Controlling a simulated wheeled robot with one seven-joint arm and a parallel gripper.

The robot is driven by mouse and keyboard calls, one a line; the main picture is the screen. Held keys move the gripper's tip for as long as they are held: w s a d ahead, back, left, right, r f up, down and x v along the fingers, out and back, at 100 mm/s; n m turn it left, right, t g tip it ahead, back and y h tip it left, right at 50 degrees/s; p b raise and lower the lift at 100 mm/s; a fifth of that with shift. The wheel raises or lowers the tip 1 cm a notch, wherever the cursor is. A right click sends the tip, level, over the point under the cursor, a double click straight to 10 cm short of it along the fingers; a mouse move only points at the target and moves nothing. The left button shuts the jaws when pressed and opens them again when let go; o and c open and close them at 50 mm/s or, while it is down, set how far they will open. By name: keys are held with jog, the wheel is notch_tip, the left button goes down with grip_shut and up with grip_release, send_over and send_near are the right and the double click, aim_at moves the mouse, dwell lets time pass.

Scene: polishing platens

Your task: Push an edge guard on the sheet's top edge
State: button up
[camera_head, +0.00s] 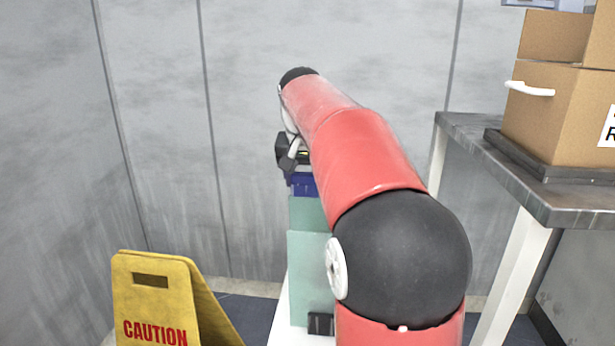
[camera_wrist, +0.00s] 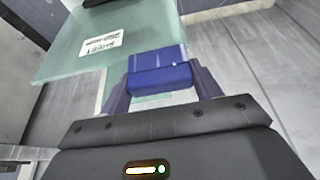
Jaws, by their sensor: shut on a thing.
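My gripper (camera_wrist: 163,84) is shut on a blue edge guard (camera_wrist: 160,70), which lies crosswise between the two dark fingers in the wrist view. In the head view the edge guard (camera_head: 303,185) shows below my wrist, right at the top of a pale green, see-through sheet (camera_head: 308,213). A wide green pane (camera_wrist: 130,45) with a white label fills the upper wrist view, beside and beyond the guard. I cannot tell whether the guard is around the sheet's edge or only just above it. My arm hides the sheet's right side in the head view.
A yellow caution sign (camera_head: 155,295) stands at the lower left. A grey metal table (camera_head: 480,150) with cardboard boxes (camera_head: 555,110) is at the right. A grey panelled wall (camera_head: 250,120) runs behind. Some floor is clear between sign and sheet.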

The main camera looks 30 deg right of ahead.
jog(key=shift+f+b, duration=0.45)
jog(key=shift+f, duration=0.45)
dwell(0.8)
jog(key=o, duration=1)
jog(key=shift+o, duration=0.2)
jog(key=p+v, duration=0.1)
jog(key=v, duration=0.6)
jog(key=shift+a+r+p, duration=0.1)
jog(key=shift+r+p, duration=0.25)
jog(key=shift+r, duration=0.05)
jog(key=shift+s+r, duration=0.1)
